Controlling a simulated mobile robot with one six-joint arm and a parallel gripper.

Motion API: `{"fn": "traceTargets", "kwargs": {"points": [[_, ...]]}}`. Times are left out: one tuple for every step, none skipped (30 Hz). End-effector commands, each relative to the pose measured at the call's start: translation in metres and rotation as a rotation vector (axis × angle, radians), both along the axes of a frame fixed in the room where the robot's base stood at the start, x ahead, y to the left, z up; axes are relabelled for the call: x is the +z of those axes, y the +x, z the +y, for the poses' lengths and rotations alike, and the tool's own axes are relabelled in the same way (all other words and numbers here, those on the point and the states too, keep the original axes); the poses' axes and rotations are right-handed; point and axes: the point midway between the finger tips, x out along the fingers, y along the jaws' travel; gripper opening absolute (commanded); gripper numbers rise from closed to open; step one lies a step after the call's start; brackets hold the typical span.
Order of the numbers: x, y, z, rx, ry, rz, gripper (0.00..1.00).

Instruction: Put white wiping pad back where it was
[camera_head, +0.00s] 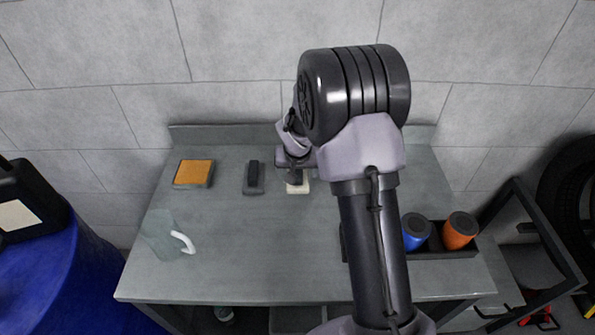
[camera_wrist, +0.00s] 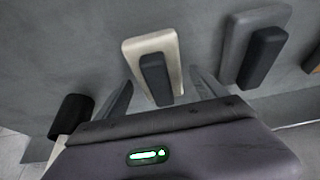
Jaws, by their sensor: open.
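The white wiping pad (camera_head: 305,187) lies at the back of the grey workbench, near the backsplash, partly hidden by my wrist and gripper. In the wrist view, the white wiping pad (camera_wrist: 136,48) shows as a pale slab with a dark grip block (camera_wrist: 155,78) on top. My gripper (camera_wrist: 162,80) is open, with one finger on each side of the dark grip block. I cannot tell whether the fingers touch the pad. In the head view, my gripper (camera_head: 297,178) is over the pad.
A grey pad with a dark grip (camera_head: 253,181) lies just beside it; an orange-topped block (camera_head: 194,173) is farther left. A white curved handle (camera_head: 184,242) lies front left. A dark tray (camera_head: 440,255) holds blue (camera_head: 415,232) and orange (camera_head: 459,231) containers. The bench's front middle is clear.

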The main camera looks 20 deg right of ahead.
Motion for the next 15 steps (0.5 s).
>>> {"fn": "traceTargets", "kwargs": {"points": [[0.003,0.0,0.0,0.0,0.0,0.0,0.81],[0.007,0.0,0.0,0.0,0.0,0.0,0.81],[0.013,-0.002,0.001,0.0,0.0,-0.001,0.81],[0.02,-0.005,0.002,0.0,0.0,-0.002,0.81],[0.029,-0.007,0.003,0.0,0.0,-0.003,0.81],[0.04,-0.011,0.005,0.0,-0.001,-0.004,0.81],[0.049,-0.015,0.006,0.0,0.0,-0.003,0.81],[0.058,-0.018,0.008,-0.001,0.0,-0.003,0.81],[0.069,-0.022,0.01,0.0,0.0,-0.003,0.81],[0.076,-0.025,0.011,0.0,0.0,-0.003,0.81],[0.083,-0.028,0.012,0.0,0.0,-0.003,0.81],[0.091,-0.032,0.013,-0.001,0.0,-0.002,0.81],[0.097,-0.034,0.015,0.0,0.0,-0.002,0.81],[0.102,-0.036,0.015,-0.001,0.0,-0.002,0.81],[0.107,-0.038,0.016,-0.001,0.0,-0.002,0.81]]}}
